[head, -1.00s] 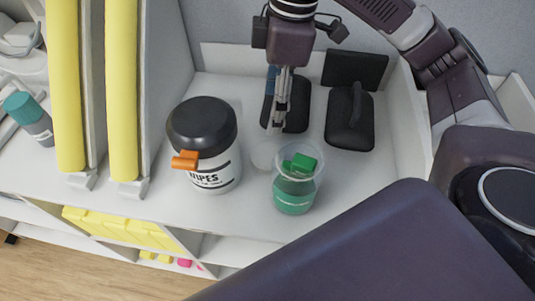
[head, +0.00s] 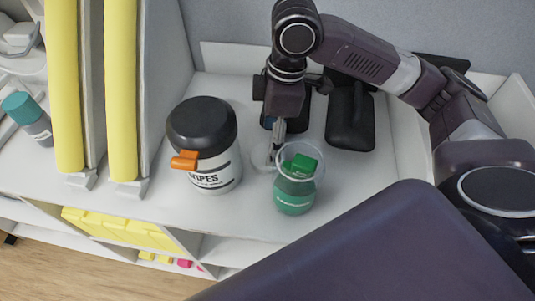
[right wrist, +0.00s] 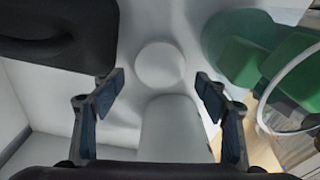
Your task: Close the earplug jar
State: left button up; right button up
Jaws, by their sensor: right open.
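The earplug jar (head: 295,195) is a clear, green-labelled tub with green pieces inside. It stands upright on the white surface with its round rim uncovered. A pale round piece that looks like the lid (head: 262,156) lies just left of the jar; it also shows in the right wrist view (right wrist: 160,65) between the fingers. My right gripper (head: 275,148) points down right over this piece, beside the jar. In the right wrist view its two fingers (right wrist: 160,95) are apart with nothing gripped. The jar (right wrist: 240,60) is right of them there. My left gripper is not in view.
A black-lidded wipes tub (head: 205,150) with an orange tab stands left of the jar. Black objects (head: 350,115) stand behind, near the back wall. Yellow-edged dividers (head: 122,90) rise at the left. The surface in front of the jar is clear.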

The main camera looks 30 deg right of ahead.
aim_at(259, 154)
jog(key=shift+f, duration=0.1)
jog(key=f, duration=0.4)
jog(key=shift+w+a+f, duration=0.1)
jog(key=shift+a+f, duration=0.15)
jog(key=shift+f, duration=0.15)
jog(key=c, duration=0.5)
